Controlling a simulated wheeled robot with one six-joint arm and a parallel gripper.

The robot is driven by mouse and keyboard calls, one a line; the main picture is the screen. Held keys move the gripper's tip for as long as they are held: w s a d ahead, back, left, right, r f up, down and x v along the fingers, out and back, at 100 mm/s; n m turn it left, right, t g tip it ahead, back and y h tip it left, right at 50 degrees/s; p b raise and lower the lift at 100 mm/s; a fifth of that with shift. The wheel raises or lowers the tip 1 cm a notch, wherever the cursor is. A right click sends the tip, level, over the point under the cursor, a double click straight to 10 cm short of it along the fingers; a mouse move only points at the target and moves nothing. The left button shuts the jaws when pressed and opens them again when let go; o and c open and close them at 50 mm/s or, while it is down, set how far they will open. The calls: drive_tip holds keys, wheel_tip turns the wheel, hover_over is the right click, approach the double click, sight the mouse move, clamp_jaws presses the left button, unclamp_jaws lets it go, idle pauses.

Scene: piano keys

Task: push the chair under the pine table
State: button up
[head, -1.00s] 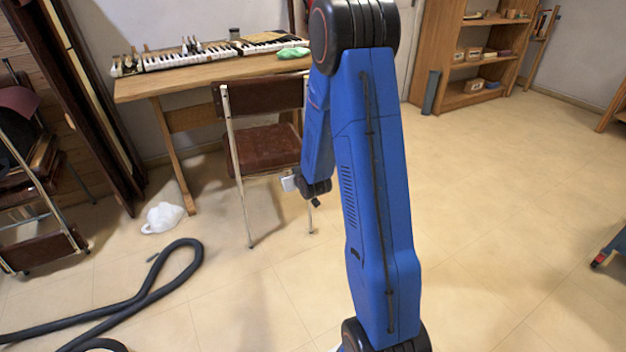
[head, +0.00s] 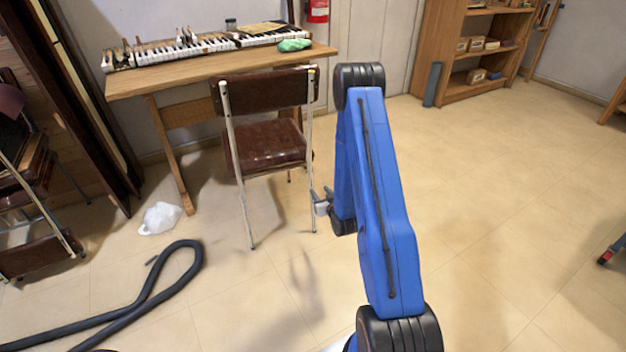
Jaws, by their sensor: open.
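The chair (head: 265,146) has a brown seat and backrest on a pale metal frame. It stands upright at the front of the pine table (head: 190,82), its backrest towards me and overlapping the table's front edge in the head view. My gripper (head: 318,196) is low, just right of the chair's right rear leg, with its jaws open and nothing seen between them. Whether it touches the leg I cannot tell. My blue arm hides part of the floor and wall to the right of the chair.
Piano keys (head: 200,47) and a green cloth (head: 294,45) lie on the table. A white bag (head: 160,218) and a dark hose (head: 150,290) are on the floor to the left. Folded chairs (head: 35,200) stand at far left. A shelf (head: 480,50) stands at back right.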

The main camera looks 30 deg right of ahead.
sight(311, 181)
drive_tip(key=x, duration=1.3)
drive_tip(key=shift+w+f, duration=0.1)
drive_tip(key=shift+w, duration=0.15)
clamp_jaws()
drive_tip(key=shift+w, duration=0.1)
